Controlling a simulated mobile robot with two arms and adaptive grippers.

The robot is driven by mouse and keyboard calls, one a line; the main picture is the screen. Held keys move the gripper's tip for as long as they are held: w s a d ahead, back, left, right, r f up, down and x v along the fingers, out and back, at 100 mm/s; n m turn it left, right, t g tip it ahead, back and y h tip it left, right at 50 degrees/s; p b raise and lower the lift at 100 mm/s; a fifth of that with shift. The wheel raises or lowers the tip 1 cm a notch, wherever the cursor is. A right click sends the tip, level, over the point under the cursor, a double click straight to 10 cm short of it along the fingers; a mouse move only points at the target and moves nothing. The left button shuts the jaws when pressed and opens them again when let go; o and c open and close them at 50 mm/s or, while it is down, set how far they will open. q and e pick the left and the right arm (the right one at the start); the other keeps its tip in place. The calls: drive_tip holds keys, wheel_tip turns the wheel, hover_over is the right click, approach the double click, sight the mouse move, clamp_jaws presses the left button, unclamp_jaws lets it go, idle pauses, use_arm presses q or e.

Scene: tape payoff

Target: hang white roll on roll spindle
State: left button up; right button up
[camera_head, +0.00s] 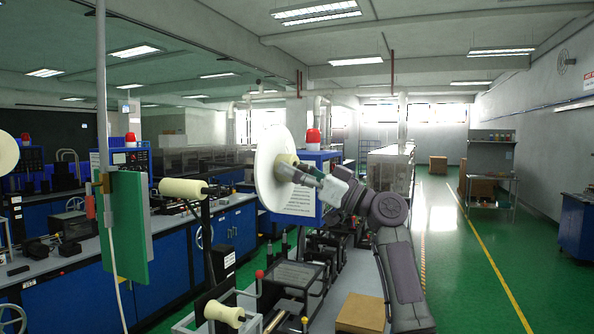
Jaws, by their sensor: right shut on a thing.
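The white roll (268,160) is a large thin disc with a cream hub, held upright in the air near the middle of the view. My right gripper (297,171) comes in from the right and is shut on the roll at its hub; the fingertips are partly hidden against it. A cream roll spindle (180,188) sticks out sideways from the top of a black post, to the left of the roll and apart from it. A second cream spindle (226,314) sits low at the bottom of the view. My left gripper is not in view.
A green panel (128,228) hangs on a pole at the left. A blue control box (300,200) with a red lamp (313,137) stands behind the roll. A cardboard box (361,312) lies on the bench below my right arm. The green aisle at the right is clear.

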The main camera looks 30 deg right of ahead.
drive_tip(key=shift+f+b, duration=0.25)
drive_tip(key=shift+b, duration=0.2)
idle(0.5)
drive_tip(key=o, duration=1.5)
drive_tip(key=shift+s, duration=0.1)
drive_tip(key=shift+c, duration=0.2)
drive_tip(key=shift+f, duration=0.1)
drive_tip(key=v, duration=1.2)
